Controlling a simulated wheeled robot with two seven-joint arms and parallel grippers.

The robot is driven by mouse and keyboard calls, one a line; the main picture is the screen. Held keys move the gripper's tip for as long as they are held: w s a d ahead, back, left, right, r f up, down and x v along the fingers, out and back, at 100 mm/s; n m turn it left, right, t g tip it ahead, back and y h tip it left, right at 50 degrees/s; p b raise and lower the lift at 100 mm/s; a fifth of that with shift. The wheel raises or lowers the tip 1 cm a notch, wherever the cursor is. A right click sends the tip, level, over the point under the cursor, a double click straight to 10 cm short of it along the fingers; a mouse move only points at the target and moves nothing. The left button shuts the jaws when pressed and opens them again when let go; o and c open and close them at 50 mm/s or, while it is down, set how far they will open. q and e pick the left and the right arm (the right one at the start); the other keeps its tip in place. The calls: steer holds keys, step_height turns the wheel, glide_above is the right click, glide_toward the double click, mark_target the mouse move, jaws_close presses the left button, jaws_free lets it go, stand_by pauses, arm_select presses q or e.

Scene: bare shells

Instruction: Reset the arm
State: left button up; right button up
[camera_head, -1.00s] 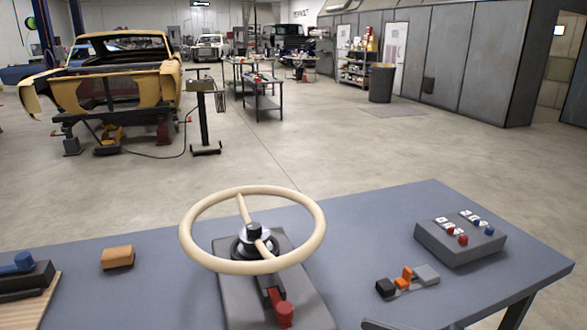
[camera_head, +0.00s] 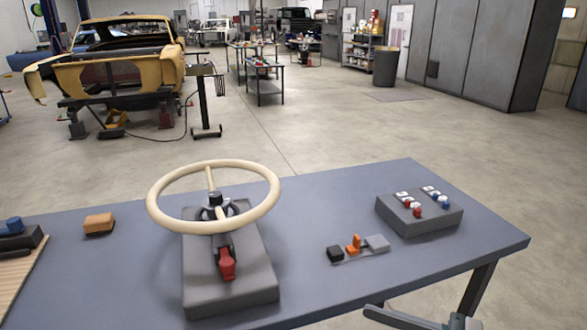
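A cream steering wheel (camera_head: 272,207) stands on a grey base (camera_head: 231,290) with a red-tipped lever (camera_head: 227,265) in front of it, on the blue-grey table (camera_head: 322,205). A grey part, apparently of my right gripper (camera_head: 405,319), shows at the bottom edge, right of centre. It is beyond the table's front edge and is cut off by the frame, so its fingers cannot be made out. It seems to touch nothing. My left gripper is not in the picture.
A grey box with red and blue switches (camera_head: 420,215) and a small block with an orange lever (camera_head: 355,249) sit on the table's right. An orange-brown block (camera_head: 98,223) and a wooden board (camera_head: 18,277) are on the left. Open floor lies beyond the table.

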step_height(320, 180, down, 20)
steer(key=s+a+m+h, duration=0.2)
steer(key=m+h, duration=0.2)
steer(key=h, duration=0.4)
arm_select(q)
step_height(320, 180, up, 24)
arm_select(e)
steer(key=s+d+f+m+g+h, duration=0.4)
steer(key=s+d+f+m+h, duration=0.3)
steer(key=s+d+f, duration=0.55)
arm_select(q)
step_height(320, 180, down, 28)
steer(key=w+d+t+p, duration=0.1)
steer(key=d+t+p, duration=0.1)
steer(key=p, duration=0.4)
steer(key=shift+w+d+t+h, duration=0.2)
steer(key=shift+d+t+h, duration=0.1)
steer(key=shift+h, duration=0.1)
arm_select(e)
steer(key=a+f, duration=0.2)
steer(key=f, duration=1.3)
steer(key=w+a+f+t, duration=0.1)
steer(key=a+f, duration=0.1)
steer(key=f, duration=1.3)
steer(key=shift+a+f+n, duration=0.15)
steer(key=shift+a+n, duration=0.15)
steer(key=shift+a, duration=0.1)
